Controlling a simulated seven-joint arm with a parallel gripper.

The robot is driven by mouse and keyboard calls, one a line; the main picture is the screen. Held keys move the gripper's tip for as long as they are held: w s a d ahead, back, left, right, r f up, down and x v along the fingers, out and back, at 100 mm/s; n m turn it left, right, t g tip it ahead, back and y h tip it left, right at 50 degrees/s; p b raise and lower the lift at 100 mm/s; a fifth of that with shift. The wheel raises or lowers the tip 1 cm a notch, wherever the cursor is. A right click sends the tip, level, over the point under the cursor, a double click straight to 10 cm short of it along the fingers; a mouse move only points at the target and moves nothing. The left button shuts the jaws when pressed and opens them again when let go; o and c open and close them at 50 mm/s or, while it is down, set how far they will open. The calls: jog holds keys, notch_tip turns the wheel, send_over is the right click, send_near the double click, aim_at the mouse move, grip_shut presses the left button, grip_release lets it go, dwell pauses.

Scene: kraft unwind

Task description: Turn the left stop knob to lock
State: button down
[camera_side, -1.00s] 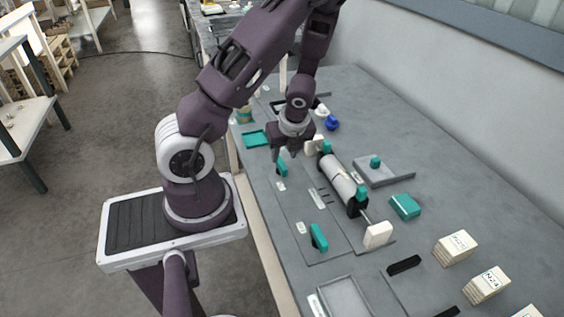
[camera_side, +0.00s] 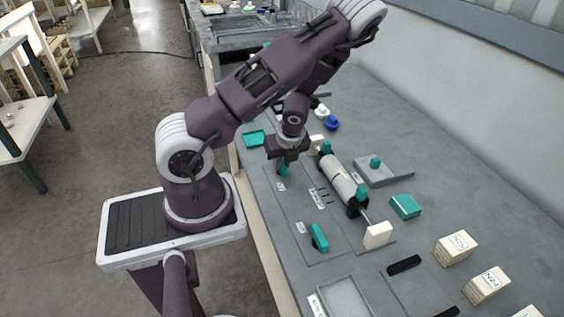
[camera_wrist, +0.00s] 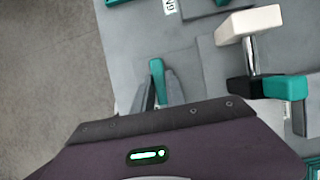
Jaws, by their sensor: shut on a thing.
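The left stop knob (camera_side: 283,170) is a teal upright handle on the grey bench, at the far end of the outlined panel. My gripper (camera_side: 283,163) is over it, pointing down. In the wrist view the teal knob (camera_wrist: 157,73) stands between my two dark fingers (camera_wrist: 161,92), which are shut on it. Its lower part is hidden by the fingers, and its exact angle is hard to tell. A second teal knob (camera_side: 319,238) stands at the panel's near end. Small white labels (camera_side: 318,199) lie between the knobs; their text is unreadable.
A pale roll (camera_side: 341,179) on a shaft with teal clamps and white end blocks (camera_side: 377,236) lies close beside the panel. A teal block (camera_side: 405,206), label-topped cream stacks (camera_side: 454,248) and a grey tray (camera_side: 345,298) stand nearby. The bench edge is close on the left.

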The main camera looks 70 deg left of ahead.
jog(key=shift+n, duration=0.3)
jog(key=n+g, duration=0.1)
jog(key=n, duration=0.2)
jog(key=shift+w+n+g, duration=0.15)
jog(key=shift+n+g, duration=0.15)
jog(key=n+g+h, duration=0.1)
jog(key=n, duration=0.3)
jog(key=shift+w+n, duration=0.1)
jog(key=shift+n, duration=0.2)
jog(key=n+g+h, duration=0.1)
jog(key=n, duration=0.2)
jog(key=shift+a+n+h, duration=0.15)
jog(key=shift+n+h, duration=0.15)
jog(key=shift+w+a+n+g+h, duration=0.15)
jog(key=shift+n+h, duration=0.25)
jog(key=shift+n, duration=0.75)
jog(key=shift+s+d+n+g+h, duration=0.1)
jog(key=shift+n+g+h, duration=0.25)
jog(key=shift+n, duration=0.8)
jog(key=c, duration=1.4)
grip_release()
jog(key=shift+o, duration=0.2)
